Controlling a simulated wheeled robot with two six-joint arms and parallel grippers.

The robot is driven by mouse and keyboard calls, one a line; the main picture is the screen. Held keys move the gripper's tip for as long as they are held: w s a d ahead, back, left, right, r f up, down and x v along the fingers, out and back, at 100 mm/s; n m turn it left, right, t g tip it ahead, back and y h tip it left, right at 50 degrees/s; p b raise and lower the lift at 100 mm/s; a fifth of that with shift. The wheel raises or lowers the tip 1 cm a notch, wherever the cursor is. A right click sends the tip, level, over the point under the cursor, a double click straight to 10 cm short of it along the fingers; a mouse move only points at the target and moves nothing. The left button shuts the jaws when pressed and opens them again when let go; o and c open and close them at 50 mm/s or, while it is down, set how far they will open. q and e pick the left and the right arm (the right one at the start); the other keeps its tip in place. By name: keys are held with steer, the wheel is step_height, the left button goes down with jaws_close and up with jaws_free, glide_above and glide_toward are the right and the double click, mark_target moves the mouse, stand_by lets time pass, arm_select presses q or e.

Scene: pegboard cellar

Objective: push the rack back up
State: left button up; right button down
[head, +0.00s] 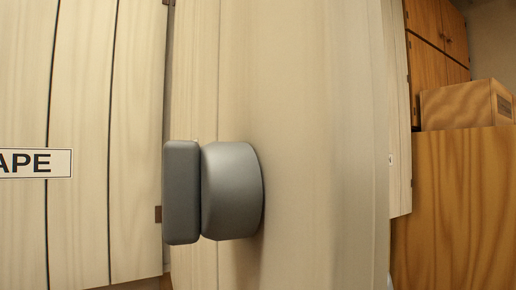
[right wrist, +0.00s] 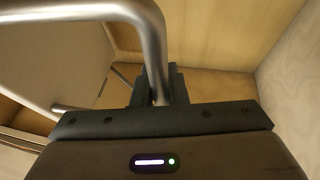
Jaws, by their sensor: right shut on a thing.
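In the right wrist view, a grey metal tube (right wrist: 120,10), seemingly the rack's bar, runs in from the left, bends and comes down to my right gripper (right wrist: 157,86). The gripper's dark fingers are shut around the tube's lower end. A thinner metal rod (right wrist: 85,109) reaches in from the left behind the tube. The rest of the rack is out of frame. The head view shows neither the rack nor my grippers; a pale wood panel (head: 310,120) fills its middle.
A grey rounded fitting (head: 232,190) stands out on the pale panel in the head view. A label (head: 36,163) reading "APE" is on pale boards at left. A brown cabinet (head: 465,200) with a box (head: 465,104) on it stands at right. Wood walls (right wrist: 225,35) surround my right gripper.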

steer(key=shift+s+r, duration=0.1)
steer(key=shift+r, duration=0.3)
steer(key=shift+d+r, duration=0.1)
steer(key=c, duration=1.6)
jaws_free()
steer(key=shift+o, duration=0.7)
steer(key=b+v, duration=0.7)
steer(key=v, duration=0.3)
steer(key=shift+f, duration=0.35)
